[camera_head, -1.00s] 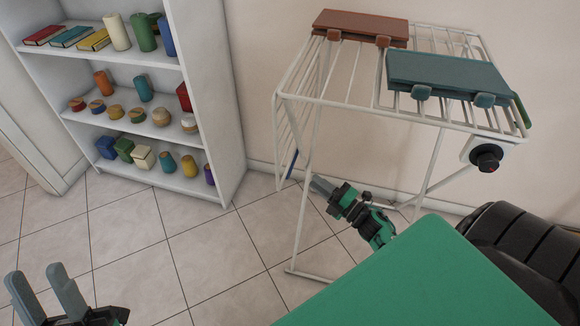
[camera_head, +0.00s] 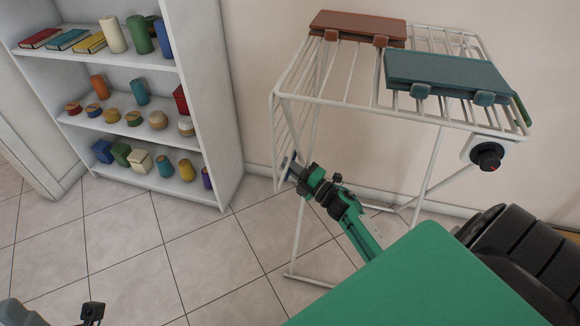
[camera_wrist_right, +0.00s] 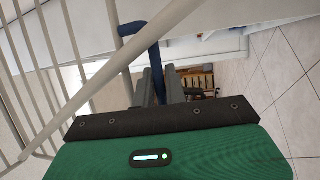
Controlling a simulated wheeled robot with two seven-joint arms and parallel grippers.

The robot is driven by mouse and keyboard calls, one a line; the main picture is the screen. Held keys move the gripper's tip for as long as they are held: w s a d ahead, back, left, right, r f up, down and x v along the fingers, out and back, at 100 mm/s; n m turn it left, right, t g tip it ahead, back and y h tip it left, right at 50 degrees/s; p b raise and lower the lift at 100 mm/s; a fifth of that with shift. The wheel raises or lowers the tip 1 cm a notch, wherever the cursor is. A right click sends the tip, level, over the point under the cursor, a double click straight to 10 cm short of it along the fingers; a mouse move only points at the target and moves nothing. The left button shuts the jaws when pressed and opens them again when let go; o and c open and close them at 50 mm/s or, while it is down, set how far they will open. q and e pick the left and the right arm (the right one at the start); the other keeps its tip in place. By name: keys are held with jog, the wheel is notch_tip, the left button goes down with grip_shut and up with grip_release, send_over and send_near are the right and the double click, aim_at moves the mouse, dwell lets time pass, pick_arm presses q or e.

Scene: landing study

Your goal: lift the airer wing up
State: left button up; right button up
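The white wire airer (camera_head: 345,90) stands against the wall. Its wing (camera_head: 300,115) hangs down steeply at the left end, and its bars show at the left of the right wrist view (camera_wrist_right: 85,90). A blue handle (camera_wrist_right: 150,40) sticks out from the wing's edge bar. My right gripper (camera_head: 293,172) is at the low part of the wing. In the right wrist view its two grey fingers (camera_wrist_right: 160,86) stand close together with the blue handle between them, and appear shut on it. My left gripper (camera_head: 20,314) is mostly cut off at the bottom left.
A brown folded cloth (camera_head: 358,25) and a teal one (camera_head: 445,72) lie on the airer's top. A black knob (camera_head: 487,156) sits at its right front. A white shelf unit (camera_head: 215,120) with books and jars stands at the left. Tiled floor between is clear.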

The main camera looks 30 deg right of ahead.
grip_shut()
